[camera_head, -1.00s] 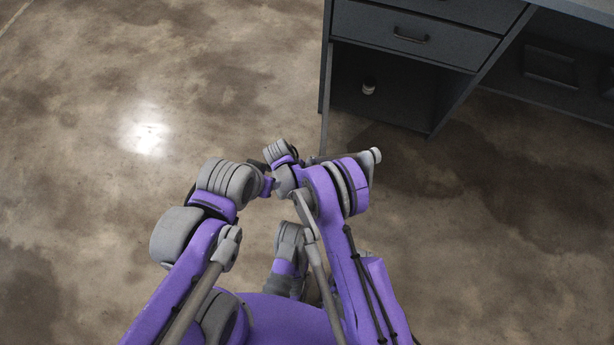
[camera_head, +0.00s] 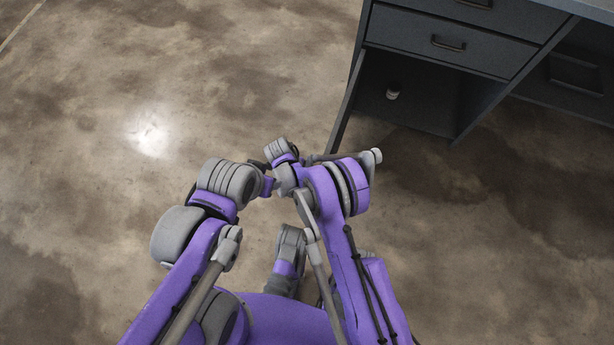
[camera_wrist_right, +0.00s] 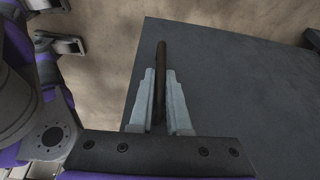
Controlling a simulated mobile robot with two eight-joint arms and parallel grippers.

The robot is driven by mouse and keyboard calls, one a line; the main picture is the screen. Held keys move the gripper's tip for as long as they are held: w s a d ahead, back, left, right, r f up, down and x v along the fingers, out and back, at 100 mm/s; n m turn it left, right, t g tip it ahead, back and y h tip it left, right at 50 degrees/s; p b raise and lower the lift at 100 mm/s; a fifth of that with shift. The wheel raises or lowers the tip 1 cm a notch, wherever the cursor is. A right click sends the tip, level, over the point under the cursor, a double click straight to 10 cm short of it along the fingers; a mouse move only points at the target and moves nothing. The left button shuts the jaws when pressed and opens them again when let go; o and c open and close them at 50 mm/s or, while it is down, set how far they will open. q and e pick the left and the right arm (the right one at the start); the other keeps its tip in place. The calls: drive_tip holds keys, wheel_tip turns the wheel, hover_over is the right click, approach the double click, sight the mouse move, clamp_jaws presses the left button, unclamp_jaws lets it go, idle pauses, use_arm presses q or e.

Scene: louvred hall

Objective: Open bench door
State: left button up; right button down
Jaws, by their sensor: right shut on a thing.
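The bench (camera_head: 450,50) is a dark grey cabinet at the upper right of the head view. Its lower door (camera_head: 345,105) stands open, seen nearly edge-on, hinged at the compartment's left side. In the right wrist view the door is a flat grey panel (camera_wrist_right: 235,95) with a dark bar handle (camera_wrist_right: 161,65). My right gripper (camera_wrist_right: 159,100) is shut on this handle, one finger on each side. In the head view my arms hide the right fingers. My left gripper (camera_wrist_right: 60,25) shows at the wrist view's upper left, fingers apart and empty.
A small pale can-like object (camera_head: 393,95) stands inside the open compartment. Two drawers with bar handles (camera_head: 448,44) sit above it, closed. The bench top's edge (camera_head: 585,8) extends right. The concrete floor (camera_head: 90,130) to the left is clear.

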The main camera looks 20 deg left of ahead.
use_arm(q)
drive_tip(key=shift+a, duration=0.45)
use_arm(e)
drive_tip(key=shift+a, duration=0.5)
drive_tip(key=c, duration=0.9)
unclamp_jaws()
drive_tip(key=shift+w+r, duration=0.1)
